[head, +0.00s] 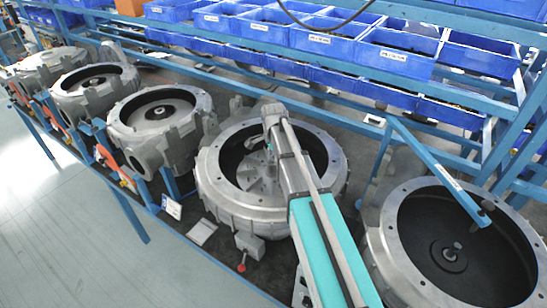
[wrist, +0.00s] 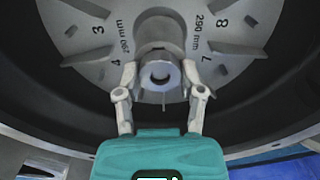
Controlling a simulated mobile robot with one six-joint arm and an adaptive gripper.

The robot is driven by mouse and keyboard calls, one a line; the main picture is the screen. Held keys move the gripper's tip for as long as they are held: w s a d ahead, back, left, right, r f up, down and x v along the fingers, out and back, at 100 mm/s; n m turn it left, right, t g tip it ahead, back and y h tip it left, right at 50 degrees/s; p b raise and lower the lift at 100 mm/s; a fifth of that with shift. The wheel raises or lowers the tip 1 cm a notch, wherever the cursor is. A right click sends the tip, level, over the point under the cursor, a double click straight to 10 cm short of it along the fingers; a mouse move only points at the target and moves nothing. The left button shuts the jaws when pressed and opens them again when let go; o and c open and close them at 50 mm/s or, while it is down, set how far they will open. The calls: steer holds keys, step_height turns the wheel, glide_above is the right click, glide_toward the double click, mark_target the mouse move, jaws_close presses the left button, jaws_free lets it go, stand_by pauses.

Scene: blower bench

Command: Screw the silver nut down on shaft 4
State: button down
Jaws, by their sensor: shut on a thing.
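The nut is over the central hub (wrist: 161,32) of the silver bladed impeller. Whether its thread sits on the shaft cannot be told, as the shaft itself is hidden behind the nut. In the head view my arm reaches over the open silver housing (head: 217,191) with a light bladed impeller (head: 255,176) inside. My gripper and the nut are mostly hidden there by my arm.
Another large open housing (head: 381,250) stands at the right, with a small shaft hub (head: 450,254) inside. Several more housings, one of them nearby (head: 125,130), line the bench to the left. Blue bins (head: 395,60) fill the rack behind. A blue angled bar (head: 430,165) crosses near the right housing.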

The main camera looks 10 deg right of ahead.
steer(key=m, duration=0.7)
stand_by(0.3)
steer(key=shift+c, duration=2.4)
jaws_free()
